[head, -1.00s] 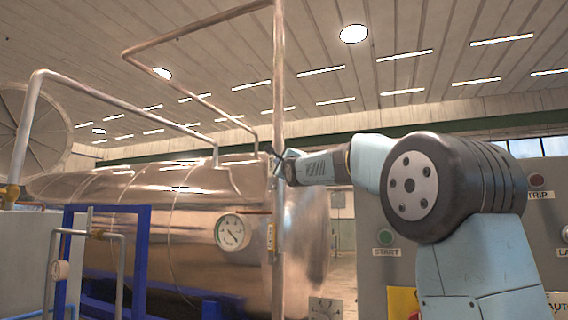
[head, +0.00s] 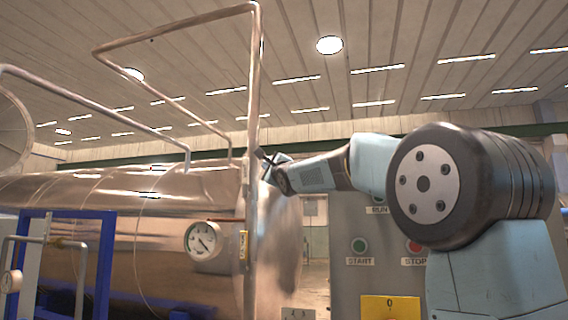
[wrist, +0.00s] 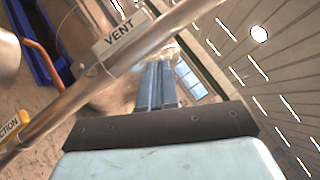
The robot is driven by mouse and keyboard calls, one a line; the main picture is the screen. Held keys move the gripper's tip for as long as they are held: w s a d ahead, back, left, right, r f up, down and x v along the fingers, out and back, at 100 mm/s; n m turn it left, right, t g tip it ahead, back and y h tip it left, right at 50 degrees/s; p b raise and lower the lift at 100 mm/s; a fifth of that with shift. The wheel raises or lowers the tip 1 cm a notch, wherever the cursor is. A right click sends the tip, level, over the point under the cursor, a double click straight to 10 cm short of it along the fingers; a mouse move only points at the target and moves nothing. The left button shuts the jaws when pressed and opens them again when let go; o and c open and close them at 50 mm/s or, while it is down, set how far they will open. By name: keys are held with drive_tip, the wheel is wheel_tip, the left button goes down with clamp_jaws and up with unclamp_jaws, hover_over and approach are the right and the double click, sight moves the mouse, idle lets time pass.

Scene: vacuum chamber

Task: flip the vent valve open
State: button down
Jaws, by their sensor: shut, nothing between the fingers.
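An upright metal pipe (head: 254,90) stands beside the tank. In the wrist view the pipe (wrist: 70,98) runs diagonally and carries a white VENT label (wrist: 119,33). A thin reddish-orange lever (head: 224,220) sticks out level to the left from the pipe, above the gauge. It appears to be the valve handle, and what looks like the same orange handle (wrist: 40,58) shows at the wrist view's upper left. My gripper (head: 262,155) is shut and empty, close to the pipe and above the lever. Its fingers (wrist: 158,84) show together beside the pipe; contact cannot be told.
The shiny tank (head: 130,240) with a dial gauge (head: 202,240) lies behind the pipe. A blue frame (head: 107,262) stands at left. A grey control panel (head: 345,235) with START and STOP buttons stands right. A yellow tag (head: 243,245) sits on the pipe below the lever.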

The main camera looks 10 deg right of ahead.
drive_tip(key=s+d, duration=0.2)
drive_tip(key=s, duration=0.5)
drive_tip(key=shift+s+d, duration=0.2)
drive_tip(key=shift+s, duration=0.05)
idle(0.4)
